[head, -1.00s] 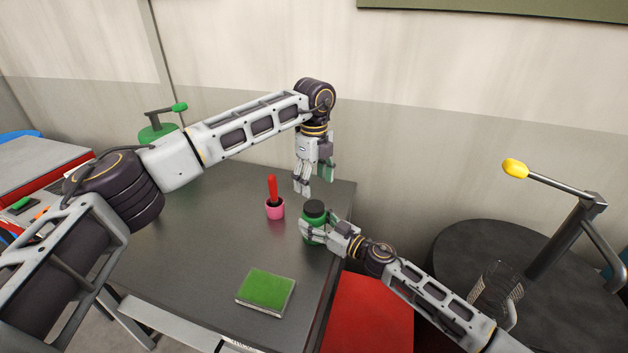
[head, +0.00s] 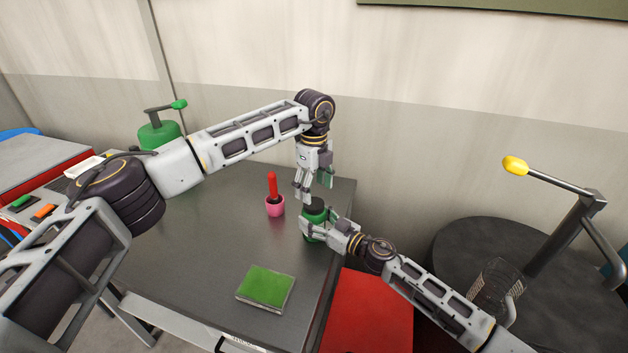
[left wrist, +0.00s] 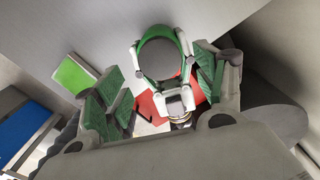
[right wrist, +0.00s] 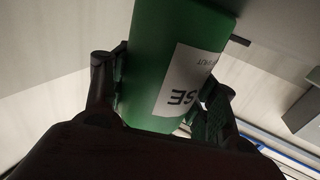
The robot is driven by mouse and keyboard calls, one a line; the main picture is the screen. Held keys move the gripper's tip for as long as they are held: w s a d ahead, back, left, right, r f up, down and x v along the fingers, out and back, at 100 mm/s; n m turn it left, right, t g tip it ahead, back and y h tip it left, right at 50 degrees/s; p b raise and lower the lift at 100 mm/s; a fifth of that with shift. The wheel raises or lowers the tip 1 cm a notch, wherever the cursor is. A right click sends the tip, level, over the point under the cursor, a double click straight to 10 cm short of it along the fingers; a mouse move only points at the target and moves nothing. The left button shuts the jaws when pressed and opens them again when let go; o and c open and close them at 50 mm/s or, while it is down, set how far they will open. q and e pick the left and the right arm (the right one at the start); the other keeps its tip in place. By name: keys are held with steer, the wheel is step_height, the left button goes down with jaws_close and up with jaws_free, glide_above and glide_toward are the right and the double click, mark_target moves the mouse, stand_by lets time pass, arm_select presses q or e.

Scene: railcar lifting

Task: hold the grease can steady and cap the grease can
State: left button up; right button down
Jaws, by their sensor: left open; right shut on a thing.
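The grease can (head: 316,217) is green and stands upright near the table's right edge, with a dark round top (head: 314,203). In the left wrist view the dark top (left wrist: 160,60) is ringed by the can's green rim; I cannot tell how tightly it sits. My right gripper (head: 312,233) is shut on the can's side, and the right wrist view shows the labelled green wall (right wrist: 165,65) between its fingers. My left gripper (head: 313,193) points down, open and empty, just above the can. In its wrist view its fingers are spread on both sides of the top.
A pink cup (head: 275,207) with a red-handled tool stands left of the can. A green-topped pad (head: 265,286) lies at the table's front. A dark round table (head: 460,250) with a wire basket (head: 495,285) is at right. The table's middle is clear.

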mark_target(314, 203)
arm_select(q)
steer(key=shift+f, duration=2.4)
steer(key=c, duration=1.1)
steer(key=m, duration=2.8)
steer(key=shift+m, duration=0.4)
steer(key=o, duration=1.2)
